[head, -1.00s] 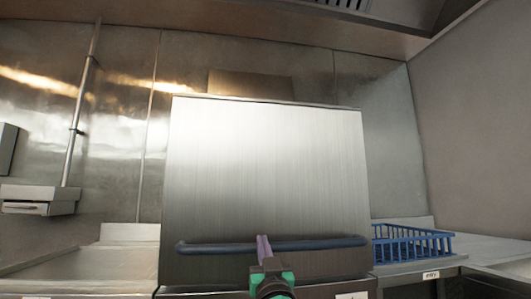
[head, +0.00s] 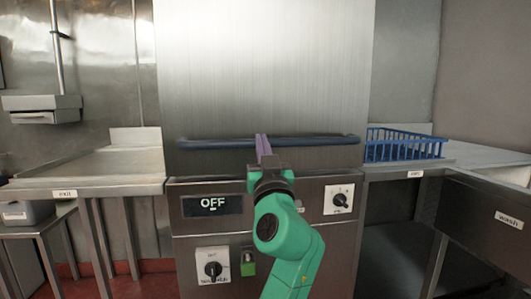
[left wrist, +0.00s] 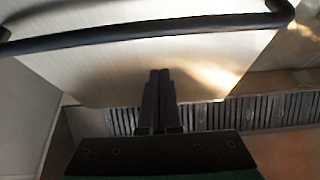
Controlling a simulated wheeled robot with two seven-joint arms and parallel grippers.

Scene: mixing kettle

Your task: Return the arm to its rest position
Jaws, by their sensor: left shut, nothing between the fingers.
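My left gripper (head: 262,145) is at the middle of the head view, with its purple fingers together and empty. The fingers overlap the dark blue handle bar (head: 215,143) of the big steel hood (head: 265,75) in that view. In the left wrist view the shut fingers (left wrist: 158,80) point toward the steel panel (left wrist: 190,60), and the bar (left wrist: 150,32) crosses above their tips with a gap between. The fingers are not around the bar. My green left arm (head: 290,250) comes up from the bottom. My right gripper is not in view.
Below the hood is a front panel with a display (head: 212,205) reading OFF, and knobs (head: 341,200). A steel table (head: 85,170) stands at left.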

